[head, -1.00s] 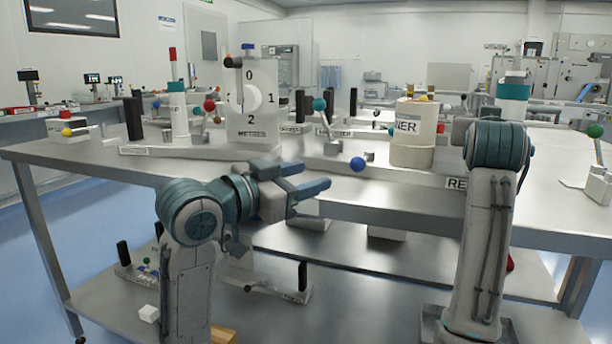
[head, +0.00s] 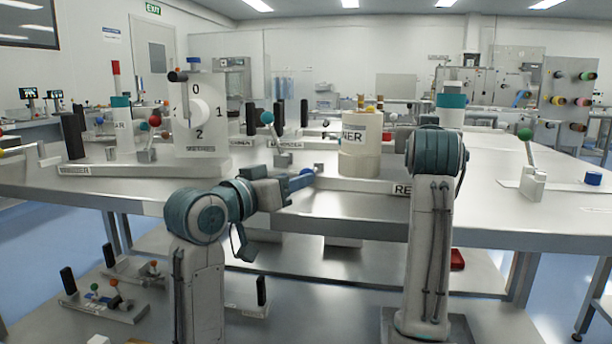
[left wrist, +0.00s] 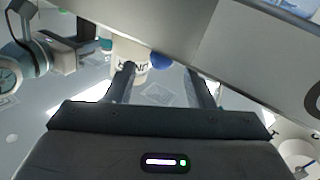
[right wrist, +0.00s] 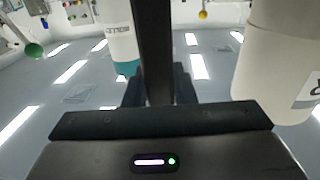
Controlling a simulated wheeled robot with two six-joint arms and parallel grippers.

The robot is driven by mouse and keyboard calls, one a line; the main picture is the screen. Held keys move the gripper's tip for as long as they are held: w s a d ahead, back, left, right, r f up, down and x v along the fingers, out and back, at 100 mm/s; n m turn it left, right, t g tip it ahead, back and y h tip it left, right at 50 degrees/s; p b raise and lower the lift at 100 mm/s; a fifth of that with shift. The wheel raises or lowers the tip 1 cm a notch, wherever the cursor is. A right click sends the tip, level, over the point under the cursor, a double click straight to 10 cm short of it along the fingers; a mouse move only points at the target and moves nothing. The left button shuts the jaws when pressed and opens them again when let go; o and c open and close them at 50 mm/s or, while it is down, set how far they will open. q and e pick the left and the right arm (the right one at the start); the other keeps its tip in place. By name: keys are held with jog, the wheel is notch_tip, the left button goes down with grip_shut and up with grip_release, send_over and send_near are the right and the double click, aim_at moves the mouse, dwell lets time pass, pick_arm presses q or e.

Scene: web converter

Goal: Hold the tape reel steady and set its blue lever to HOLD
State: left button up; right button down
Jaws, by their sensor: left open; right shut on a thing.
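The white tape reel (head: 362,150), with a label ending in "NER", stands on a bench-top base. The blue ball of its lever (head: 307,172) is at the left of the reel, partly covered by my left fingers. My left gripper (head: 300,182) is open close in front of this ball. In the left wrist view the ball (left wrist: 160,61) shows just beyond and between the two fingers. My right gripper (right wrist: 158,85) is shut on a dark upright post (right wrist: 153,45); in the head view my right arm hides it. No HOLD mark is legible.
A white dial panel (head: 200,120) with numbers stands left of the reel. A teal-ball lever (head: 267,118) stands behind the blue one. A green-ball lever (head: 525,134) is at far right. The bench's front edge (head: 300,221) lies behind my left arm.

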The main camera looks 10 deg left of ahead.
pick_arm(q)
jog(key=x, duration=0.5)
jog(key=shift+w, duration=0.15)
grip_shut()
jog(key=shift+a+m+g+h, duration=0.45)
jog(key=shift+m+h, duration=0.25)
jog(key=shift+h, duration=0.2)
grip_release()
